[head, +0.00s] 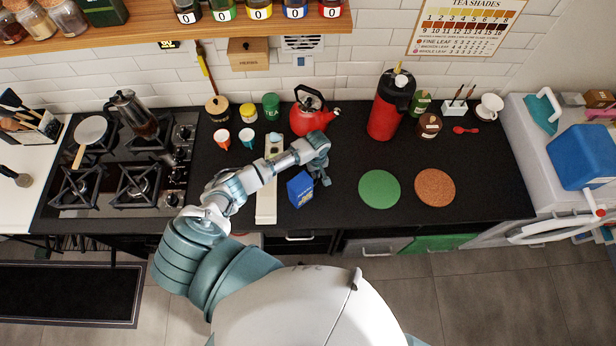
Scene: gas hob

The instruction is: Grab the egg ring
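I cannot make out a clear egg ring in the head view. A pale round item with a wooden handle (91,130) lies on the back left of the black gas hob (112,195); it looks like a small pan, and I cannot tell if it is a ring. My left gripper (322,180) is over the middle of the dark counter, beside a blue box (300,189), far to the right of the hob. Its fingers are small and partly hidden, so open or shut is unclear. My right gripper is not in view.
Cups, tins and a red kettle (313,115) stand behind my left arm. A red flask (390,105) is further right. Green (379,189) and brown (435,187) round mats lie on the right counter, with clear surface around them.

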